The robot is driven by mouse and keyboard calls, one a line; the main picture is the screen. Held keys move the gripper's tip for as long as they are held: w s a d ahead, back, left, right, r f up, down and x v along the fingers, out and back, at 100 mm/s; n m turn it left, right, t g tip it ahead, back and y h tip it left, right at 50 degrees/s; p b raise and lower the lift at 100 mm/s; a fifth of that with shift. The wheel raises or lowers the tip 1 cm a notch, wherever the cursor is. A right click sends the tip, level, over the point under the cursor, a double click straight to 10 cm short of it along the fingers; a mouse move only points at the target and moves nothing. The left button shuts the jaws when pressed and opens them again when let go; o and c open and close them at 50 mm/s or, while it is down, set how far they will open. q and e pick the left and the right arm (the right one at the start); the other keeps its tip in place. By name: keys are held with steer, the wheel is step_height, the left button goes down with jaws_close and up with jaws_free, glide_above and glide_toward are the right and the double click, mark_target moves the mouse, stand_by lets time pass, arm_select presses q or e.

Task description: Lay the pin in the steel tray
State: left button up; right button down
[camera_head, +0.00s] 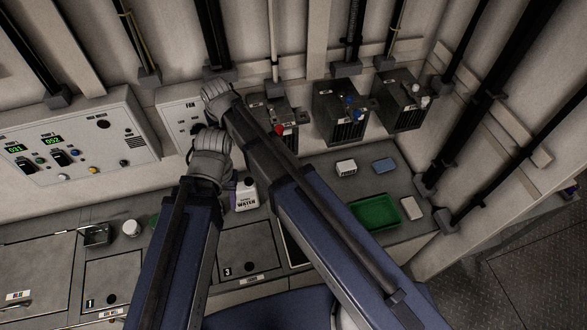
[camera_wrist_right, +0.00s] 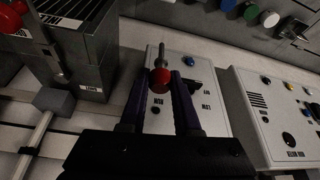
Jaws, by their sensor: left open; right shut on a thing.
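A pin with a red ball knob (camera_wrist_right: 160,77) and a thin metal shaft shows between the fingers of my right gripper (camera_wrist_right: 158,88) in the right wrist view. The gripper is shut on it, and the shaft points away from the wrist. In the head view my right gripper (camera_head: 217,90) is up at the small white panel box; the pin is hidden there. The small steel tray (camera_head: 96,235) sits on the counter at the left, well apart from both grippers; it also shows at the upper right of the wrist view (camera_wrist_right: 296,30). My left gripper (camera_head: 210,143) is open, just below the right one.
A white jar (camera_head: 131,228) stands right of the tray. The small white panel box (camera_head: 176,113) and large control panel (camera_head: 77,137) line the wall. A green tray (camera_head: 375,213) is at the right.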

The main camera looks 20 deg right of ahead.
step_height(320, 180, down, 20)
steer(key=b, duration=1.7)
steer(key=shift+b, duration=0.4)
